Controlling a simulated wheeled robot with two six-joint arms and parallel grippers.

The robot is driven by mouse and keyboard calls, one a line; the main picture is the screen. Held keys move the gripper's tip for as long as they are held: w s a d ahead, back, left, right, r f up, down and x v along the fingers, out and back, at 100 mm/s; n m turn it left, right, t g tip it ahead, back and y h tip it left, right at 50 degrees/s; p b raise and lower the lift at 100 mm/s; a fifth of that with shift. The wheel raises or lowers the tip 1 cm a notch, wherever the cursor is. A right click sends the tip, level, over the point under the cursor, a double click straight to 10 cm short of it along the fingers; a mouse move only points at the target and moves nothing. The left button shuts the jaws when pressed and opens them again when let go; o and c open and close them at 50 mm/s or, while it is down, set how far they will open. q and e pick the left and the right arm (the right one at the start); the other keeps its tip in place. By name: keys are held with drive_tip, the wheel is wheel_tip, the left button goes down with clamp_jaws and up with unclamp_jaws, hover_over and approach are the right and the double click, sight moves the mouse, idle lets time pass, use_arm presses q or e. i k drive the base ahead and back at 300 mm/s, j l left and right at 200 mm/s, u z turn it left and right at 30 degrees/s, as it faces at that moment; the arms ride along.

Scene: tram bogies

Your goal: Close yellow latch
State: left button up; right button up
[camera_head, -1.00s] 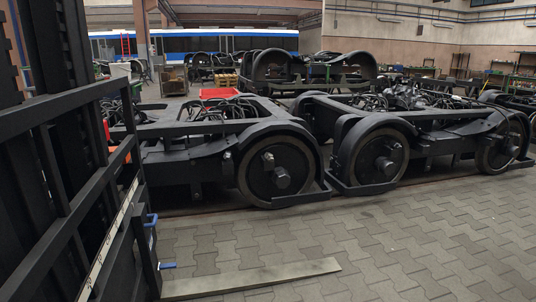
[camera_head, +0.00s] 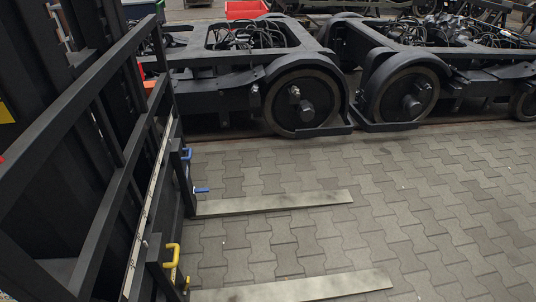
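A yellow latch (camera_head: 172,255) sits low on the black frame at the left of the head view, near the root of the nearer fork. Its handle sticks out to the right from a dark bracket. A second small yellow part (camera_head: 187,284) shows just below it. I cannot tell from this view whether the latch is open or closed. Neither of my grippers is in view.
A blue latch (camera_head: 187,154) and a blue part (camera_head: 201,190) sit farther along the black frame (camera_head: 120,170). Two flat forks (camera_head: 275,203) lie low over the paving. Black bogies (camera_head: 300,100) stand behind. Paving at right is clear.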

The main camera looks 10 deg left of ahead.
sight(186, 283)
drive_tip(key=u, duration=1.1)
drive_tip(key=i+l+z, duration=0.1)
drive_tip(key=l+z, duration=0.15)
drive_tip(key=l, duration=0.15)
drive_tip(key=i+l+z, duration=0.2)
drive_tip(key=l, duration=0.15)
drive_tip(key=k+l, duration=0.05)
drive_tip(key=k, duration=0.05)
